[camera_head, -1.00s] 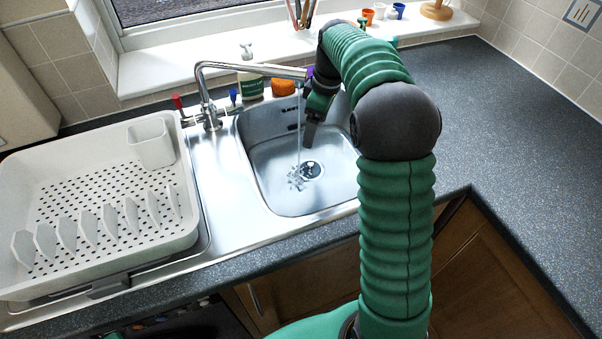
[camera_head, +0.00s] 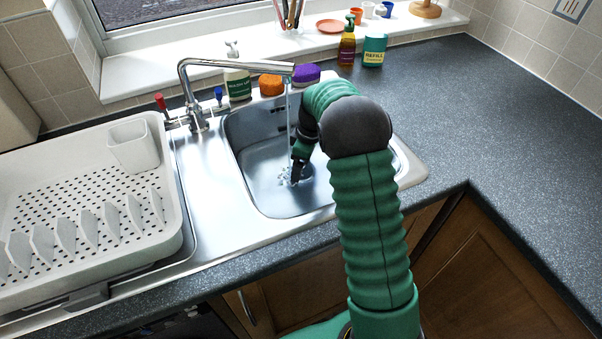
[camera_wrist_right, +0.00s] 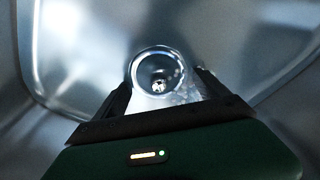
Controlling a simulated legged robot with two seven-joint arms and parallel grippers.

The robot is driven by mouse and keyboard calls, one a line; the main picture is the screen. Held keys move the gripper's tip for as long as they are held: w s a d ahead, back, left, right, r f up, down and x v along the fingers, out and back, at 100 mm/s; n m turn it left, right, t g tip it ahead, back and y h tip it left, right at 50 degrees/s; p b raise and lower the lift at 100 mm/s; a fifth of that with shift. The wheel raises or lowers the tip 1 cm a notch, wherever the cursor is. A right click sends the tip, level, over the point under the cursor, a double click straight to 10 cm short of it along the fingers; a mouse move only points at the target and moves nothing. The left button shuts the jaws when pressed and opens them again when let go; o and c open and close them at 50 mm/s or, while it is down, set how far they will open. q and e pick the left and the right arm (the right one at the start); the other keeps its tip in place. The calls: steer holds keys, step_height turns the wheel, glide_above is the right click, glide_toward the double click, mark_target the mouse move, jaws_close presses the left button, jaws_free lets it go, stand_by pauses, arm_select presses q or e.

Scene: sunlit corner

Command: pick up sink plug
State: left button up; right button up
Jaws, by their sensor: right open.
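My right gripper (camera_head: 297,176) points down inside the steel sink bowl (camera_head: 258,178), close to its floor. In the wrist view its two dark fingers (camera_wrist_right: 163,90) are apart. Between them and just beyond shows a round, shiny ringed fitting with a dark middle (camera_wrist_right: 157,70). It sits at the drain; I cannot clearly tell the plug from the drain there. In the head view the dark drain spot (camera_head: 308,170) is partly hidden by my gripper. Nothing is visibly held. My left gripper is not in view.
The tap (camera_head: 240,64) runs water into the bowl right beside my gripper. A white dish rack (camera_head: 85,200) stands left. The right worktop (camera_head: 440,110) is mostly clear.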

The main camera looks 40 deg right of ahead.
steer(key=shift+d+f, duration=0.1)
steer(key=shift+d, duration=0.25)
steer(key=shift+a, duration=0.35)
steer(key=c, duration=1.5)
steer(key=shift+o, duration=0.2)
steer(key=shift+d, duration=0.2)
steer(key=shift+r, duration=0.2)
